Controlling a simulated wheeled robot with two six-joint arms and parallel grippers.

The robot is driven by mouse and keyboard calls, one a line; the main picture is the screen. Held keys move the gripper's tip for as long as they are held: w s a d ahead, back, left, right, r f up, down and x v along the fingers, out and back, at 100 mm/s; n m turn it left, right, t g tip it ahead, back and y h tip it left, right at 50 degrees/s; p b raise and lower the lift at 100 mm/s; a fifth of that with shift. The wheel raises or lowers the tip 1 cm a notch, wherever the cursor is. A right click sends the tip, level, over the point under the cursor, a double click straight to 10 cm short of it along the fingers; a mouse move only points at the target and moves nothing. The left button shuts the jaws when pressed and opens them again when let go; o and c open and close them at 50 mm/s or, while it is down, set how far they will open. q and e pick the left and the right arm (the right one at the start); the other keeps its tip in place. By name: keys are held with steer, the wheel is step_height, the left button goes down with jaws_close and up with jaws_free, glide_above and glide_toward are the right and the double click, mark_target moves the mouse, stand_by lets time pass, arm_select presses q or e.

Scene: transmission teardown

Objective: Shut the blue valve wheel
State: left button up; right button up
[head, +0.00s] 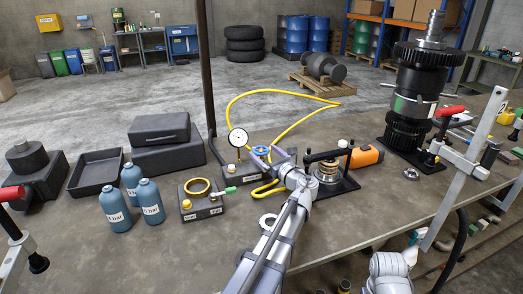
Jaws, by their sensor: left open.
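The blue valve wheel (261,150) sits on a dark block in the middle of the bench, just right of a white round gauge (238,138). My left gripper (269,159) reaches up from the bottom middle, with its open jaws right at the wheel's near right side. The gripper hides part of the block and its fittings. I cannot tell whether the fingers touch the wheel. My right arm shows at the lower right, and its gripper (417,238) is too unclear to read.
A yellow hose (237,100) loops behind the wheel. A spring fixture (327,172) and an orange tool (365,157) stand close on the right. Several blue bottles (150,203) and a block with a brass ring (200,204) stand left. A tall gear stack (415,95) is at right.

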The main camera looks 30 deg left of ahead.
mark_target(261, 149)
arm_select(q)
steer(key=shift+x, duration=1.55)
steer(key=c, duration=1.2)
steer(key=shift+s+m+t+h, duration=0.15)
steer(key=shift+m+t+h, duration=0.15)
steer(key=shift+t, duration=0.1)
steer(key=m+t+h, duration=0.2)
steer(key=t, duration=0.1)
steer(key=shift+s+a+m, duration=0.1)
steer(key=shift+m, duration=0.2)
steer(key=m+t+h, duration=0.2)
steer(key=h, duration=0.2)
steer(key=m+t+h, duration=0.2)
steer(key=m+h, duration=0.1)
steer(key=h, duration=0.1)
steer(key=shift+w+m+t, duration=0.25)
steer(key=shift+m+t, duration=0.05)
steer(key=shift+h, duration=0.3)
